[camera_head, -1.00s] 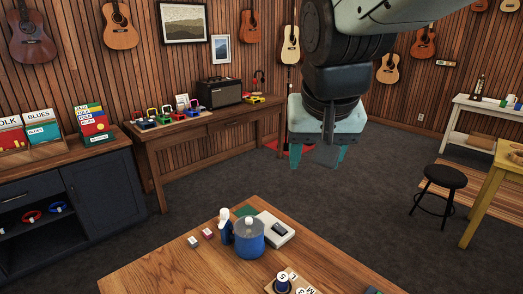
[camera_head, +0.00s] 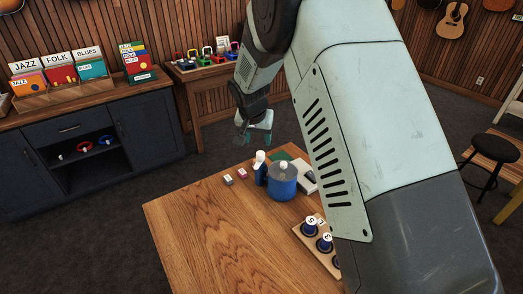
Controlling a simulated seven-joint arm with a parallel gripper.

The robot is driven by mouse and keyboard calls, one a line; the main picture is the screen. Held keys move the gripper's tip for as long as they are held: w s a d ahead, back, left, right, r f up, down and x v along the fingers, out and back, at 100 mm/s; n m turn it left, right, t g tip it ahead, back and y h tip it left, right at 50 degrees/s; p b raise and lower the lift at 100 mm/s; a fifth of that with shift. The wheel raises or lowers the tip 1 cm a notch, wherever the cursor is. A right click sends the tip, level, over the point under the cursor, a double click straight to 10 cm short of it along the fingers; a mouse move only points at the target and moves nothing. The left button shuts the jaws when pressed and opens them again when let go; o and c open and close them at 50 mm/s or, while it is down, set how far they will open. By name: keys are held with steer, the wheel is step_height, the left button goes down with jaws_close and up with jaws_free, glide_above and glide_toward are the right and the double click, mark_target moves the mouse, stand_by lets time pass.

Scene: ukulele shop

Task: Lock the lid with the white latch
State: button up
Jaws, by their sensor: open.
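A blue pot-like container (camera_head: 281,186) stands upright on the wooden table, with a grey lid (camera_head: 283,168) and a small knob on it. A blue object with a white upper part (camera_head: 260,162) is at its left side. I cannot tell whether that white part is the latch or belongs to a separate bottle.
Two small blocks (camera_head: 235,177) lie left of the container. A grey-white device (camera_head: 308,178) and a green flat piece (camera_head: 280,155) are behind it. A wooden board with blue lettered stamps (camera_head: 324,243) is at front right, partly hidden by my arm. The table's left part (camera_head: 205,225) is clear.

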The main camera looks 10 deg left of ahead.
mark_target(261, 153)
steer(key=x, duration=0.9)
steer(key=shift+f, duration=0.15)
steer(key=shift+c, duration=0.2)
jaws_close()
